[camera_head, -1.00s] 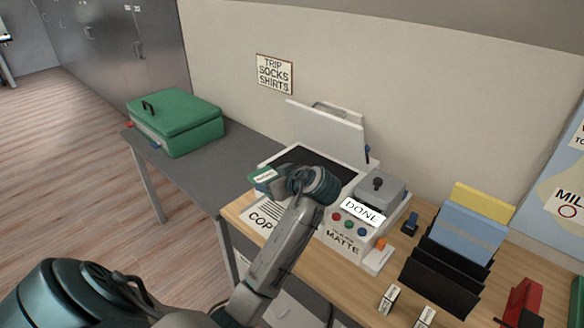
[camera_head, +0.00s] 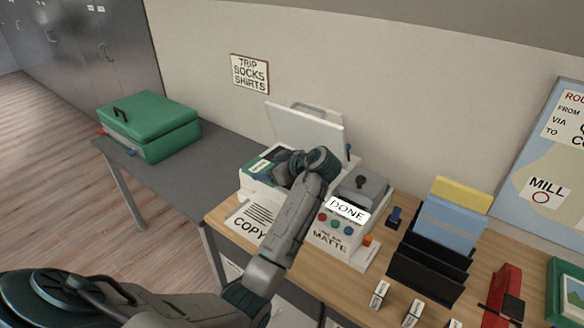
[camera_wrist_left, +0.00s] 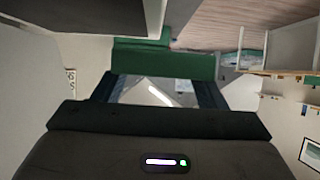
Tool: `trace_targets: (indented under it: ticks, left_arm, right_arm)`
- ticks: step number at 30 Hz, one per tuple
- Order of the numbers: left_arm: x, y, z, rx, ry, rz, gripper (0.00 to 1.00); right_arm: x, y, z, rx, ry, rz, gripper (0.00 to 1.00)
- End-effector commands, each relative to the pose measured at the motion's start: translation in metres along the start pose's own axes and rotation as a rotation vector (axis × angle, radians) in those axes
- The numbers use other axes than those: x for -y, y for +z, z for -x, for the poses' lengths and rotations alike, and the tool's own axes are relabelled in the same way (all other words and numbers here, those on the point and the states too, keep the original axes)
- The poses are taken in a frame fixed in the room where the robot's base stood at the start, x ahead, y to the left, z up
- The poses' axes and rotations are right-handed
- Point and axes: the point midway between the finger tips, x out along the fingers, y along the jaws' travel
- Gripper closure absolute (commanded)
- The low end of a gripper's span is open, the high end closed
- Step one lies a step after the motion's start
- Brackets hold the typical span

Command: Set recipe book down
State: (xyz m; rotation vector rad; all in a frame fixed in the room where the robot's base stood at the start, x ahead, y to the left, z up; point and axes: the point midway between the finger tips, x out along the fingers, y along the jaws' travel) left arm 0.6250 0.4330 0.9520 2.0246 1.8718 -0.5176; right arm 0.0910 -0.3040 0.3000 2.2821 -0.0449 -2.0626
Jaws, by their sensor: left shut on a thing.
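The recipe book (camera_head: 260,164), with a green and white cover, is at the left part of the scanner bed under the raised white lid (camera_head: 305,130). My left gripper (camera_head: 279,165) is shut on it, and my wrist hides much of the book and the fingertips. I cannot tell whether the book touches the bed. In the left wrist view the two dark fingers (camera_wrist_left: 160,92) show with a pale, glary surface between them and green beyond. My right gripper is not in view.
The scanner's button panel (camera_head: 335,224) and a DONE sign (camera_head: 348,209) are right of my forearm. A COPY sheet (camera_head: 250,221) lies in front. A black file rack (camera_head: 430,262) stands to the right. A green suitcase (camera_head: 150,125) is on the grey table at left.

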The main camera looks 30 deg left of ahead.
Motion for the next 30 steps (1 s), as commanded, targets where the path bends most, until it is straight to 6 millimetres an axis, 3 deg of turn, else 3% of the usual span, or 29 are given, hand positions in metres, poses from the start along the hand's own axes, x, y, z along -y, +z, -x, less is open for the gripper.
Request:
trace_targets:
  ticks: [3, 6, 17, 23, 30]
  left_arm:
    - [-0.027, 0.005, 0.01, 0.002, 0.0, -0.003, 0.59]
    - [-0.042, 0.009, 0.013, 0.0, 0.0, -0.002, 0.59]
    - [-0.072, 0.018, 0.023, 0.001, 0.001, -0.001, 0.59]
    - [-0.071, 0.043, 0.008, -0.001, -0.001, -0.003, 0.59]
    - [-0.071, 0.047, 0.006, -0.001, 0.001, 0.001, 0.59]
  right_arm:
    - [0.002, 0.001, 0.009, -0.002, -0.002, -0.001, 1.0]
    - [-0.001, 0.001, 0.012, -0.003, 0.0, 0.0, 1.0]
    - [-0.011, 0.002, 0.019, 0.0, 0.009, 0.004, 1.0]
    - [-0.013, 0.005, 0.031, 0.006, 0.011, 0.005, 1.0]
    - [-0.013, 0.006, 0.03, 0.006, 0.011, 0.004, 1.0]
